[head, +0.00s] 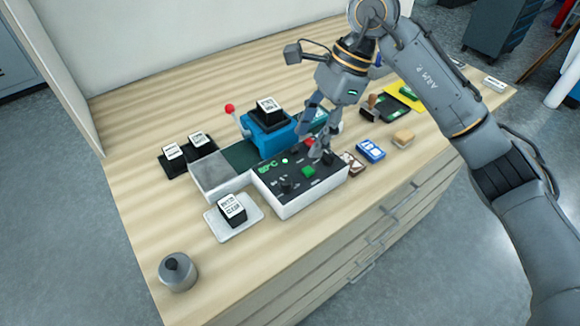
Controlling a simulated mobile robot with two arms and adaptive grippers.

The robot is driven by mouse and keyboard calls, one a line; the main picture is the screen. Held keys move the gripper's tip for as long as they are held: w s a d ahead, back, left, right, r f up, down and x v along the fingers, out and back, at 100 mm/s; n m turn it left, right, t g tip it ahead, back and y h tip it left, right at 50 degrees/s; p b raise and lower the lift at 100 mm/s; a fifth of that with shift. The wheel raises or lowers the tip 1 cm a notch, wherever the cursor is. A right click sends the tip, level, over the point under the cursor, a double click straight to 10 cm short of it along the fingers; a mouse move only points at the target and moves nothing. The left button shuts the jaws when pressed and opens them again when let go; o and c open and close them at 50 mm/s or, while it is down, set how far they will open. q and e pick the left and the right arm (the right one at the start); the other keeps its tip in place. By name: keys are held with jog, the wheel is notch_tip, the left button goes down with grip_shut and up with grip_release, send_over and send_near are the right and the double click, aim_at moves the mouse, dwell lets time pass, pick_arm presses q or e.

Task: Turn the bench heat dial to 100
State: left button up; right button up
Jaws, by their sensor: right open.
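The bench control box (300,205) is white with a black top panel. Its green display (268,167) shows a two-digit °C reading, probably 80 or 60, too small to be sure. One black dial (287,186) sits at the front left of the panel, and another black knob (328,158) at its right. Which one is the heat dial I cannot tell. A green button (308,171) lies between them, and a red one is partly hidden behind my fingers. My right gripper (322,143) is open, pointing down over the panel's right back part, close to the right knob. My left gripper is out of view.
A blue press (268,138) with a red-knobbed lever stands behind the box. A white plate (248,220) with a labelled black block is at the front left, and a grey weight (178,272) nearer. Blue (371,151) and tan items lie to the right.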

jog(key=p, duration=0.1)
send_over(288, 180)
jog(key=d, duration=0.2)
jog(key=f, duration=0.5)
jog(key=shift+w+d+f, duration=0.15)
jog(key=shift+w+f, duration=0.1)
jog(key=shift+w, duration=0.15)
jog(key=p+x, duration=0.1)
jog(key=x, duration=0.3)
jog(key=shift+s+f, duration=0.1)
jog(key=shift+f, duration=0.55)
jog(key=shift+a, duration=0.25)
jog(key=shift+c, duration=0.9)
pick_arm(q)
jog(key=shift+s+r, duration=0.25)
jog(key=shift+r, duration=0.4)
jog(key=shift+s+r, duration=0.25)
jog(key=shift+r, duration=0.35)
pick_arm(e)
grip_shut()
